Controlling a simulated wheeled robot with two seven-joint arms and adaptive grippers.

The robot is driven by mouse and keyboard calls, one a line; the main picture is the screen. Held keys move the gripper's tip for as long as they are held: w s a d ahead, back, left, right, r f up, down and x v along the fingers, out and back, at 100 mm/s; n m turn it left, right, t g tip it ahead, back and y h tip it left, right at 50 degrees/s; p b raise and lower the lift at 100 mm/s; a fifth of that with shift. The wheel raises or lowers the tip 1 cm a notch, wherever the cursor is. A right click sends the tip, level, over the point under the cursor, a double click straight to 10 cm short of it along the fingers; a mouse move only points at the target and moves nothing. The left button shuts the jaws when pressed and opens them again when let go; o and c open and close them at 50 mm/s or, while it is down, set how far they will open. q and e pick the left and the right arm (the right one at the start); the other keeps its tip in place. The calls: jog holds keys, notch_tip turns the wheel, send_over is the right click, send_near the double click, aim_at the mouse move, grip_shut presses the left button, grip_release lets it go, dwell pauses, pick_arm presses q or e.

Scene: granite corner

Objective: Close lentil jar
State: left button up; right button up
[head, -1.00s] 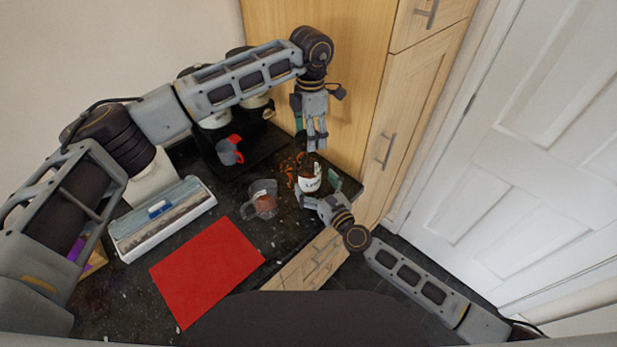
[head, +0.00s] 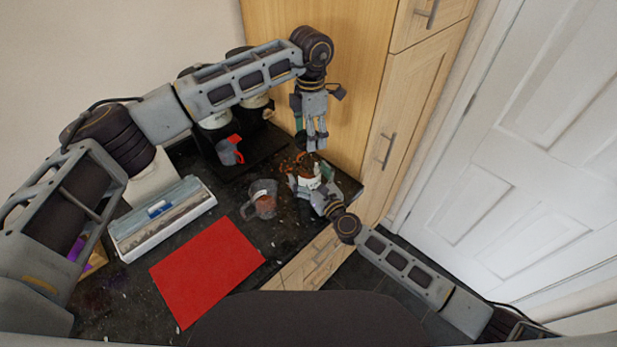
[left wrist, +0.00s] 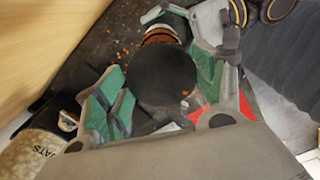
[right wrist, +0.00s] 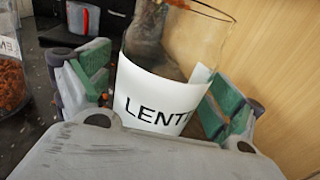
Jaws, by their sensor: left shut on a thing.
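The lentil jar (right wrist: 155,95) is clear glass with a white label reading "LENT" in the right wrist view. It stands near the counter's right corner in the head view (head: 309,182). My right gripper (head: 312,187) has its green-padded fingers on both sides of the jar; I cannot tell whether they press on it. My left gripper (head: 318,147) points down above and slightly behind the jar. In the left wrist view it is shut on a round black lid (left wrist: 165,76), which is apart from the jar in the head view. The lid hides part of what lies below.
Orange-brown bits (head: 296,163) are scattered beside the jar. A glass container with brown contents (head: 262,203) stands to the left, near a red mat (head: 207,272). A red and grey cup (head: 229,151) is farther back. A wooden cupboard (head: 345,90) closes off the back.

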jog(key=c, duration=1.3)
pick_arm(q)
send_over(310, 154)
jog(key=s, duration=0.2)
jog(key=shift+s+f, duration=0.2)
jog(key=shift+f, duration=2.3)
jog(key=shift+f, duration=0.1)
jog(key=shift+f, duration=0.8)
jog(key=shift+f, duration=0.55)
pick_arm(e)
jog(key=c, duration=0.6)
jog(key=shift+o, duration=0.2)
